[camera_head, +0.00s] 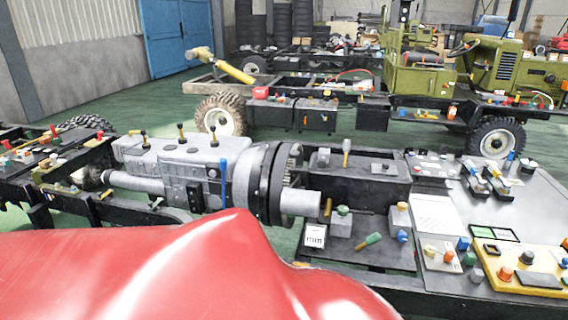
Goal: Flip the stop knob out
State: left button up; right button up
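No thing in view is clearly marked as the stop knob, and I cannot tell which of several knobs it is. An orange-red knob (505,273) stands on the yellow panel (545,252) at the lower right. A green-topped knob (342,211) is on a grey block right of the centre. A blue-topped knob (402,236) is nearby, beside a green-handled tool (369,241). Small red knobs or levers (53,131) show on the chassis at the far left. Neither of my grippers is in view.
A large glossy red surface (190,265) fills the lower left foreground and hides what is behind it. A grey gearbox (175,165) lies on the dark chassis frame. A green vehicle (430,80) stands behind. Green floor (150,95) shows between the two chassis.

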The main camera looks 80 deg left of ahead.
aim_at(322, 162)
jog(key=u, duration=2.3)
jog(key=i+l+u, duration=0.2)
jog(key=l+u, duration=0.2)
jog(key=l, duration=0.25)
jog(key=l+u, duration=0.4)
jog(key=l, duration=0.3)
jog(key=l+u, duration=0.4)
jog(key=l, duration=0.35)
